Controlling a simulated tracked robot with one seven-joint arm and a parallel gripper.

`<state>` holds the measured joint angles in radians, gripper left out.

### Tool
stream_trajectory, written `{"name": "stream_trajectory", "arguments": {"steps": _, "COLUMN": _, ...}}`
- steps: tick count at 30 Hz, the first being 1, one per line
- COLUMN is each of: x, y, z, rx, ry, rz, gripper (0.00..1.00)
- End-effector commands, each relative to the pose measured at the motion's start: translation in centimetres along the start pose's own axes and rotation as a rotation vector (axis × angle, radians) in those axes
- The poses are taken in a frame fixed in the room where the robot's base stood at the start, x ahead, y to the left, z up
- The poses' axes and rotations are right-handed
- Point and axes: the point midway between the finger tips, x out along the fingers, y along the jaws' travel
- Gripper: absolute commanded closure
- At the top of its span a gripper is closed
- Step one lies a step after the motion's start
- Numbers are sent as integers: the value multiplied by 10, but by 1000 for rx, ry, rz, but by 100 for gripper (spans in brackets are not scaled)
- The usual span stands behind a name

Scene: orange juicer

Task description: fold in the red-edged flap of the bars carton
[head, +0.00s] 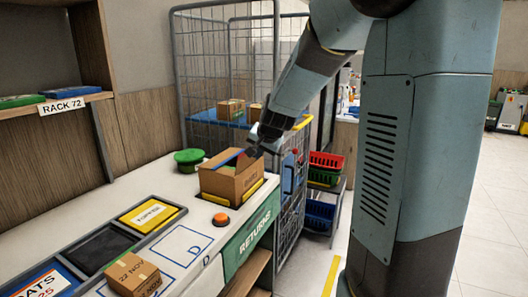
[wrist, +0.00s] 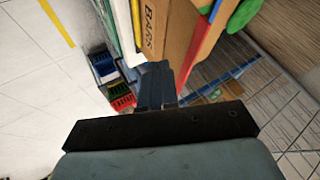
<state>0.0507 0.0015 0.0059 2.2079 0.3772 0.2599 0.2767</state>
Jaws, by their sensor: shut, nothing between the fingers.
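A blue edge shows on another flap (head: 222,158). In the head view my gripper (head: 252,150) hides part of this flap.
A wire cage trolley (head: 228,60) rises behind. Red, green and blue baskets (head: 325,162) stand right of the counter. A small carton (head: 132,275) is at front left.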

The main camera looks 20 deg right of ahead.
Motion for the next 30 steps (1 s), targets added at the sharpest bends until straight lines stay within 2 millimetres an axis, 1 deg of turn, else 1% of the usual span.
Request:
{"name": "stream_trajectory", "arguments": {"steps": 1, "x": 2, "y": -5, "z": 0, "rx": -1, "ry": 0, "rz": -1, "gripper": 100}}
{"name": "stream_trajectory", "arguments": {"steps": 6, "x": 6, "y": -18, "z": -2, "rx": -1, "ry": 0, "rz": -1, "gripper": 100}}
{"name": "stream_trajectory", "arguments": {"steps": 10, "x": 8, "y": -23, "z": -2, "rx": 0, "ry": 0, "rz": 0, "gripper": 100}}
{"name": "stream_trajectory", "arguments": {"steps": 23, "x": 9, "y": -24, "z": -3, "rx": 0, "ry": 0, "rz": 1, "gripper": 100}}
{"name": "stream_trajectory", "arguments": {"steps": 30, "x": 9, "y": -21, "z": -8, "rx": -1, "ry": 0, "rz": 24, "gripper": 100}}
